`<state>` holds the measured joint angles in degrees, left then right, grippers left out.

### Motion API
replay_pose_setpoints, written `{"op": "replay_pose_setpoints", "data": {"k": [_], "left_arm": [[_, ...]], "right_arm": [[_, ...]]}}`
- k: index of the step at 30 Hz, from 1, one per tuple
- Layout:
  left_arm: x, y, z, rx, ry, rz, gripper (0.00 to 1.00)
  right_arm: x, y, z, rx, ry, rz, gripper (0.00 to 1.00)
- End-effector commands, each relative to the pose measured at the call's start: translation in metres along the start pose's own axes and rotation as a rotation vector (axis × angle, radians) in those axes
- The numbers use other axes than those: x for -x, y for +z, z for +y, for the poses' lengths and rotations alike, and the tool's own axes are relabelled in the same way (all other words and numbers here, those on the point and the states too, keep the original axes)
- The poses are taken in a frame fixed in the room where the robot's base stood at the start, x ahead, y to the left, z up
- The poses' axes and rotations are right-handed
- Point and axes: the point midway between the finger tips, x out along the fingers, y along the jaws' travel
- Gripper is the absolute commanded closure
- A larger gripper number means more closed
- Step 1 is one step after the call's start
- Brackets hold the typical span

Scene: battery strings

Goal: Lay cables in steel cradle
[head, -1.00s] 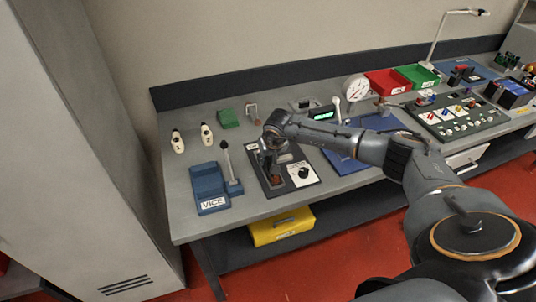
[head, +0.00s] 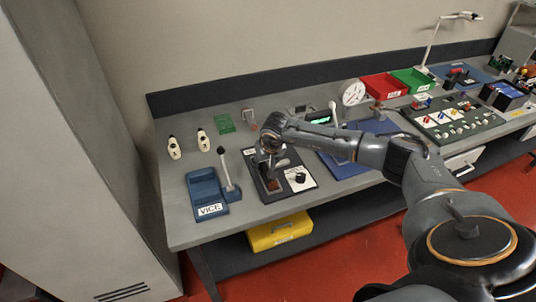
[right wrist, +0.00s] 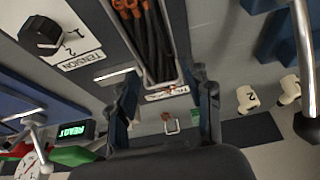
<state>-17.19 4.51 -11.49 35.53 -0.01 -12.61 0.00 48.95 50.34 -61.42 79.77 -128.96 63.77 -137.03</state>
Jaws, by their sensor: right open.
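In the right wrist view, several dark cables (right wrist: 150,45) with orange ends lie side by side in a narrow steel cradle (right wrist: 179,68). The fingers of my right gripper (right wrist: 163,105) are open and empty, one on either side of the cradle's near end in this view. I cannot tell the gap between them and the cables. In the head view my right gripper (head: 268,160) is over the dark panel (head: 258,193) and partly hides the cradle. My left gripper is not in view.
A tension knob (head: 299,178) sits to the right of the cradle. A blue vice (head: 207,190) with an upright lever (head: 225,168) stands to the left. Two white numbered pieces (head: 203,140), a green block (head: 225,124) and a lit display (head: 319,118) are behind.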

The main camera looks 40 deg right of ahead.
Motion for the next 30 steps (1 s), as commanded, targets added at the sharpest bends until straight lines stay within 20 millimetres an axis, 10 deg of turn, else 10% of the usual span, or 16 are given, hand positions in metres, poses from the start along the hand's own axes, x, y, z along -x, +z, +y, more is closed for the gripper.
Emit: {"op": "replay_pose_setpoints", "data": {"k": [15, 30], "left_arm": [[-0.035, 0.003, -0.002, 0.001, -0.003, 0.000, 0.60], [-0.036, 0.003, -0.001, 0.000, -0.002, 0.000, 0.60]], "right_arm": [[0.096, 0.001, 0.000, 0.001, 0.001, 0.004, 0.50], [0.110, 0.000, 0.000, 0.000, 0.001, 0.001, 0.50]]}}
